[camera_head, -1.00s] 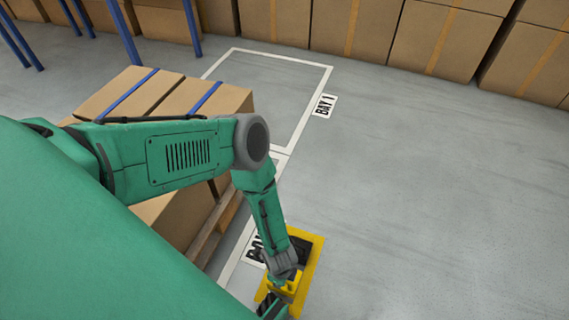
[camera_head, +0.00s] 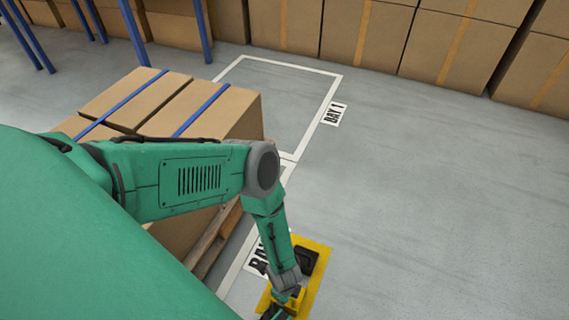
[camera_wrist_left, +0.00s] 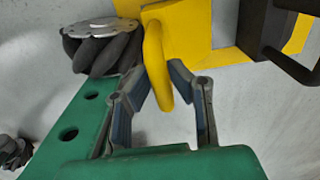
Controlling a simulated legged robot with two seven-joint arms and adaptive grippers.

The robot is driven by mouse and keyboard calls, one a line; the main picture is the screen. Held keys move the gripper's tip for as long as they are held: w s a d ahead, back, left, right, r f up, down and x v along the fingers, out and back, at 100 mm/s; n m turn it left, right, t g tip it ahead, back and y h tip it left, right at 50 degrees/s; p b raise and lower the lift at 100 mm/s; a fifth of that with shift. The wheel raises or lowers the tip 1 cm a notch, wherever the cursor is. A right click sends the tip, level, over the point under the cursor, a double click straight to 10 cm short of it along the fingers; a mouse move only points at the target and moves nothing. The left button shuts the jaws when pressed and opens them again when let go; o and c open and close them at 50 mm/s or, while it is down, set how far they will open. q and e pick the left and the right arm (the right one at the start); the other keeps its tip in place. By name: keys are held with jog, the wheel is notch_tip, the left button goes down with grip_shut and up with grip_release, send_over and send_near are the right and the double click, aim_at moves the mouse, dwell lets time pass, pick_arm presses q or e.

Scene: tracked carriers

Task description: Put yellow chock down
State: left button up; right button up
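The yellow chock (camera_head: 297,299) is at the bottom of the head view, at the near part of a yellow-bordered floor patch (camera_head: 322,262). In the left wrist view, its yellow body (camera_wrist_left: 187,22) and rounded handle (camera_wrist_left: 155,55) show at the top middle. I cannot tell whether the chock's underside touches the floor. A black chock-like block (camera_head: 306,259) lies on the patch beside it, with a dark handle (camera_wrist_left: 290,65). My right gripper is out of view.
A black wheel-like part (camera_wrist_left: 100,48) is close to the gripper in the wrist view. Blue rack posts and large cartons (camera_head: 370,40) line the back. The floor at right is clear.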

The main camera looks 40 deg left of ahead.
pick_arm(q)
jog(key=shift+r, duration=0.1)
notch_tip(320, 180, up, 12)
jog(key=p, duration=0.7)
jog(key=shift+s+r, duration=0.1)
jog(key=shift+s, duration=0.05)
jog(key=s+d+r+n+g+h, duration=0.2)
jog(key=s+r+n, duration=0.2)
jog(key=s+r, duration=0.3)
jog(key=s+d+r+n+g+h, duration=0.25)
jog(key=s+r, duration=0.25)
jog(key=r, duration=0.3)
jog(key=w+a+r+n+t+y, duration=0.2)
jog(key=a+r+n, duration=0.2)
jog(key=a+r, duration=0.1)
jog(key=w+a+r+n+t+y, duration=0.2)
jog(key=a+r+n+t, duration=0.1)
jog(key=a, duration=0.5)
notch_tip(320, 180, up, 2)
jog(key=shift+a+r+n, duration=0.1)
jog(key=shift+a+n, duration=0.1)
jog(key=shift+n, duration=0.35)
